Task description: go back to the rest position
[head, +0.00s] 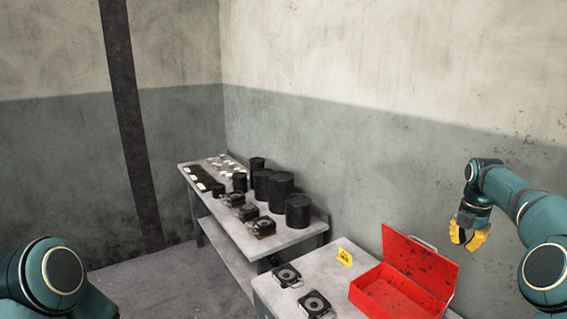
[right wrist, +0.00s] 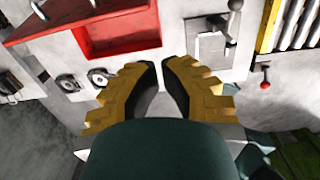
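My right gripper (head: 468,237) hangs in the air at the right of the head view, above and to the right of the red toolbox (head: 390,292). Its yellow fingers point down. In the right wrist view the fingers (right wrist: 162,66) stand a little apart at the tips, with nothing between them. My left arm shows only as a teal joint at the lower left of the head view. My left gripper is out of the picture.
A farther table (head: 290,237) carries several black cylinders (head: 298,211). A lever panel (right wrist: 212,48) shows in the right wrist view.

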